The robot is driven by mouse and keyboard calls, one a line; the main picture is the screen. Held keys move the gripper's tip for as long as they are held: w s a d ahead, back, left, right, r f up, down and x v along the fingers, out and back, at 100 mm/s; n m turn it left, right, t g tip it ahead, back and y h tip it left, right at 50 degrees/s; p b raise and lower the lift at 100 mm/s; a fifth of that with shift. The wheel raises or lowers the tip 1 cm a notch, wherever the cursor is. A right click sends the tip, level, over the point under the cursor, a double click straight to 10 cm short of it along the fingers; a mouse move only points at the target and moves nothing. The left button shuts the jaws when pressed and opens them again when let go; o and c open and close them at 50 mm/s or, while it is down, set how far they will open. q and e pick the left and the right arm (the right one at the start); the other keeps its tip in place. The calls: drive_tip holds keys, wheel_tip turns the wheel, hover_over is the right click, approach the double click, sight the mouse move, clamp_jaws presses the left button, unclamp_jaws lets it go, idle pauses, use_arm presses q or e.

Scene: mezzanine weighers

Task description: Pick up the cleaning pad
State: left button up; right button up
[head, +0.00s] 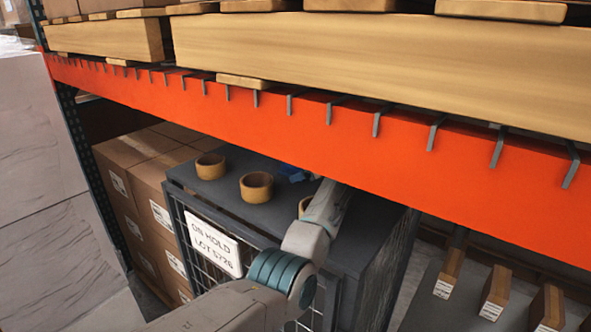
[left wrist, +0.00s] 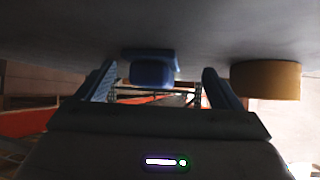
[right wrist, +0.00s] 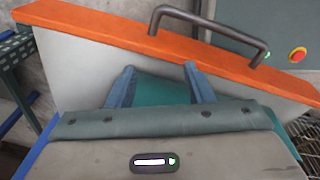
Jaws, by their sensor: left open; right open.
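The cleaning pad (left wrist: 153,70) is a blue block with a thin flat plate, on the dark grey surface that fills the top of the left wrist view. My left gripper (left wrist: 160,72) is open; the pad shows between and beyond its fingers, with no clear contact. In the head view my left arm reaches over the dark cage top (head: 226,190), and its gripper is mostly hidden behind the orange beam. A bit of blue (head: 291,175) shows there; I cannot tell pad from fingertips. My right gripper (right wrist: 160,68) is open and empty, away from the pad.
The orange rack beam (head: 250,110) crosses above the cage top. Tan tape rolls (head: 256,187) stand on the cage top; one (left wrist: 265,80) is close beside my left gripper. An orange-edged panel (right wrist: 90,65) with a dark handle (right wrist: 210,22) faces my right gripper.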

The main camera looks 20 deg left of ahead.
sight(287, 170)
use_arm(q)
drive_tip(key=shift+w+a+f, duration=0.15)
drive_tip(key=shift+w+a, duration=0.6)
drive_tip(key=shift+a, duration=0.35)
drive_tip(key=w+a, duration=0.1)
drive_tip(key=w+a+b, duration=0.1)
drive_tip(key=a, duration=0.1)
drive_tip(key=shift+a+f, duration=0.15)
drive_tip(key=shift+f, duration=0.05)
drive_tip(key=shift+w+a+f, duration=0.15)
drive_tip(key=shift+a+f, duration=0.05)
drive_tip(key=shift+a, duration=0.1)
drive_tip(key=shift+d, duration=0.1)
drive_tip(key=shift+r, duration=0.1)
drive_tip(key=c, duration=1.1)
